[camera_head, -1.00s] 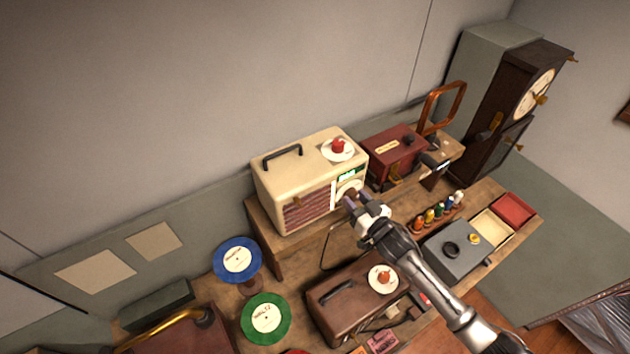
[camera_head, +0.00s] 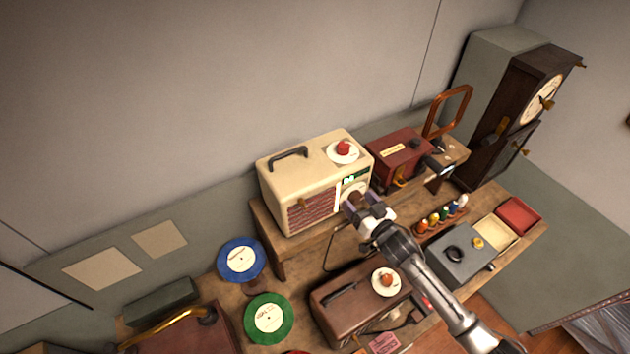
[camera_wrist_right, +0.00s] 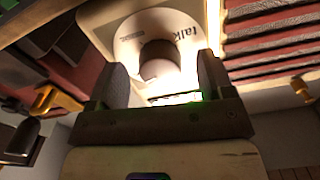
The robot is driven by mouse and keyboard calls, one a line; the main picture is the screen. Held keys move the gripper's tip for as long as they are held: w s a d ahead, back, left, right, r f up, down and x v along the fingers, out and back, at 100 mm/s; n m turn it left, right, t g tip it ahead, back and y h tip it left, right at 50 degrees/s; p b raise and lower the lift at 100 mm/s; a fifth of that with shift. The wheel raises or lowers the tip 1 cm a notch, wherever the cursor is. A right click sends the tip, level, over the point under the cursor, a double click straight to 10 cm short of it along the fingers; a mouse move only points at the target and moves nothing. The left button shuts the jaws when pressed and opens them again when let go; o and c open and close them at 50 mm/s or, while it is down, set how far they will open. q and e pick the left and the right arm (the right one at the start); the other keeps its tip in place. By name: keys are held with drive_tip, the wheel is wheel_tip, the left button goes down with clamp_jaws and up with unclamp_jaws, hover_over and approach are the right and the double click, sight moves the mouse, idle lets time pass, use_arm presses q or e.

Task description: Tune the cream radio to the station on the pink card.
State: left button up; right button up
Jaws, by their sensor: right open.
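The cream radio (camera_head: 282,176) stands on a raised wooden shelf, its front towards the lower right. My right gripper (camera_head: 356,200) is at its dial. In the right wrist view the gripper (camera_wrist_right: 160,82) is open, its fingers on either side of a brown knob (camera_wrist_right: 158,54) with gaps between. The knob sits on a white dial disc (camera_wrist_right: 130,38) with the word "talk" at its upper right. A green light shows by the gripper. The pink card (camera_head: 383,343) lies at the bottom of the head view, its writing too small to read. My left gripper is not in view.
A red box (camera_head: 399,157) is right of the cream radio. Small coloured bottles (camera_head: 441,214) and a grey box (camera_head: 462,254) stand right of my arm. Blue (camera_head: 241,259) and green records (camera_head: 269,318) stand left.

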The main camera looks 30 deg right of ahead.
drive_tip(key=shift+s, duration=0.1)
drive_tip(key=shift+s+d+p, duration=0.15)
drive_tip(key=shift+s+p, duration=0.7)
drive_tip(key=shift+s, duration=0.7)
drive_tip(key=s+p, duration=0.1)
drive_tip(key=s, duration=0.3)
drive_tip(key=shift+s+d+p, duration=0.1)
drive_tip(key=shift+s+p, duration=0.25)
drive_tip(key=shift+p, duration=0.05)
drive_tip(key=shift+c, duration=0.4)
